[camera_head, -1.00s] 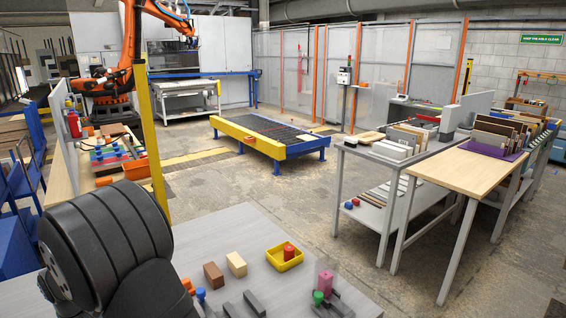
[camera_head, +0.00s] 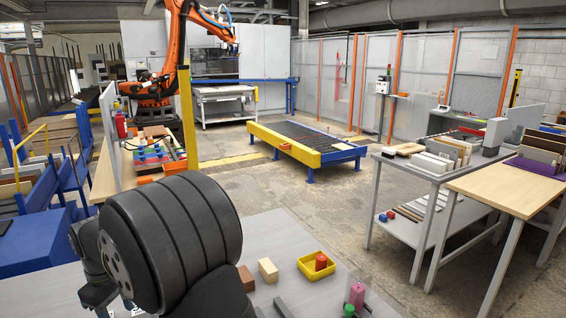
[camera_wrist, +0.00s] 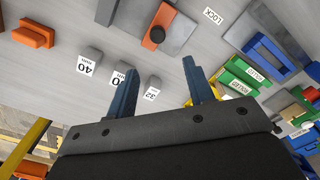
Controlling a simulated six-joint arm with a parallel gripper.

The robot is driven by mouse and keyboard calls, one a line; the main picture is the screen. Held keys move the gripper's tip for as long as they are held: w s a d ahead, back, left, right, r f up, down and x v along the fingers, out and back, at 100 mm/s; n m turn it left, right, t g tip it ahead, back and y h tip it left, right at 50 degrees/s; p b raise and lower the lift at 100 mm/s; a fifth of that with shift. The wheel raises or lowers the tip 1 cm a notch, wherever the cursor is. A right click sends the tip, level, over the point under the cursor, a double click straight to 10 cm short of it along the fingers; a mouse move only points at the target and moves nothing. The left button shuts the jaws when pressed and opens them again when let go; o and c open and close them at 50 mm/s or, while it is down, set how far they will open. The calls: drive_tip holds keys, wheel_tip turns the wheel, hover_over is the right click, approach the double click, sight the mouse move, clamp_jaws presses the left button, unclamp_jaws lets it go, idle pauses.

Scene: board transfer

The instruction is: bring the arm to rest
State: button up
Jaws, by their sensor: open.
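My gripper (camera_wrist: 160,66) shows in the wrist view, with two blue fingers spread apart and nothing between them. Beyond the fingertips is a grey surface (camera_wrist: 62,75) with small grey blocks (camera_wrist: 90,54) bearing number labels. The left finger partly covers one label. In the head view my dark arm fills the lower left, and the gripper is hidden or out of frame.
An orange part with a dark knob (camera_wrist: 158,32) and green pieces (camera_wrist: 238,78) lie near the fingers. On the bench in the head view are a yellow tray (camera_head: 314,268) with a red piece, a tan block (camera_head: 268,270) and a pink cylinder (camera_head: 356,296). Open floor lies beyond.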

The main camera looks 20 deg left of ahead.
wheel_tip(320, 180, down, 12)
drive_tip(key=shift+f, duration=0.15)
drive_tip(key=w+d, duration=0.2)
drive_tip(key=shift+w+d, duration=0.3)
wheel_tip(320, 180, up, 17)
drive_tip(key=shift+s+a+f+m+g+h, duration=0.35)
drive_tip(key=shift+s+a+f+m, duration=0.8)
drive_tip(key=shift+f, duration=1.6)
drive_tip(key=shift+s+a+f+m+g+h, duration=0.1)
drive_tip(key=shift+s+a+f+m+h, duration=0.6)
drive_tip(key=shift+s+f, duration=1.45)
drive_tip(key=shift+s+a+f+m+g+h, duration=0.2)
drive_tip(key=shift+s+a+f+m, duration=0.75)
drive_tip(key=shift+f, duration=2.4)
drive_tip(key=shift+w+d, duration=0.15)
drive_tip(key=shift+w, duration=0.15)
